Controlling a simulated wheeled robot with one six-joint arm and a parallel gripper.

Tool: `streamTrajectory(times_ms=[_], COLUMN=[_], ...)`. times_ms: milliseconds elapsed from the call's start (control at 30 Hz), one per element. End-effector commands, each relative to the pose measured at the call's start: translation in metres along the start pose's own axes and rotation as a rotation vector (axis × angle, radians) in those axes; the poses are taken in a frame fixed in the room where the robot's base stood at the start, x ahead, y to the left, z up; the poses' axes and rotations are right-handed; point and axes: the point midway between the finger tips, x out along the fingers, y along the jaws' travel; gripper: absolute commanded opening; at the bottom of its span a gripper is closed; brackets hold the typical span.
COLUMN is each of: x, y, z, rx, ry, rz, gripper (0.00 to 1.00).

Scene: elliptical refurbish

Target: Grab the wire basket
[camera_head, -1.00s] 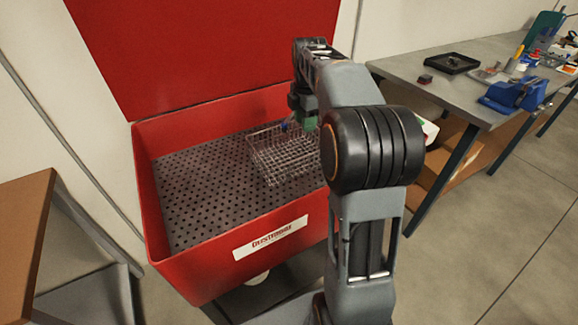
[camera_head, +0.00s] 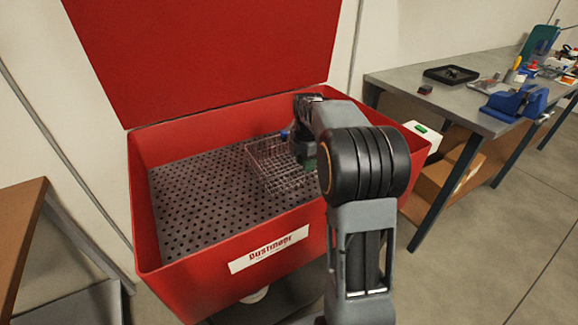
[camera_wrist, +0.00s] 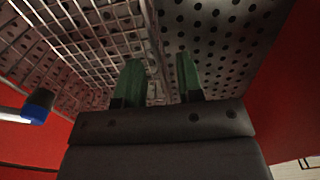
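The wire basket (camera_head: 270,165) sits on the perforated floor of the red parts washer, towards its right side. It also shows in the wrist view (camera_wrist: 85,35), filling the upper left. My gripper (camera_wrist: 160,80) has two green fingers, spread apart. The basket's side wall runs up between them, with one finger on the basket's inner side and the other outside over the perforated floor. I cannot tell whether either finger touches the wire. In the head view my gripper (camera_head: 306,160) is down at the basket's right side, and my arm hides part of that side.
The red washer's walls (camera_head: 142,205) surround the basket, and its raised lid (camera_head: 200,50) stands behind. A blue-tipped piece (camera_wrist: 38,105) lies at the left in the wrist view. A workbench (camera_head: 405,72) stands at the right. The washer floor left of the basket (camera_head: 195,205) is clear.

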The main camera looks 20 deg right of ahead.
Motion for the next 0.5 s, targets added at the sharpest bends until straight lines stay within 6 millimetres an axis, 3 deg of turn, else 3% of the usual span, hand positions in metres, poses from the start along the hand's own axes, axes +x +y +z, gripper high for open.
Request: streamTrajectory(times_ms=[200,500], x=[0.023,0.025], y=[0.000,0.000], z=[0.000,0.000], rx=[0.000,0.001], ry=[0.000,-0.001], rz=[0.001,0.001], gripper=[0.34,0.34])
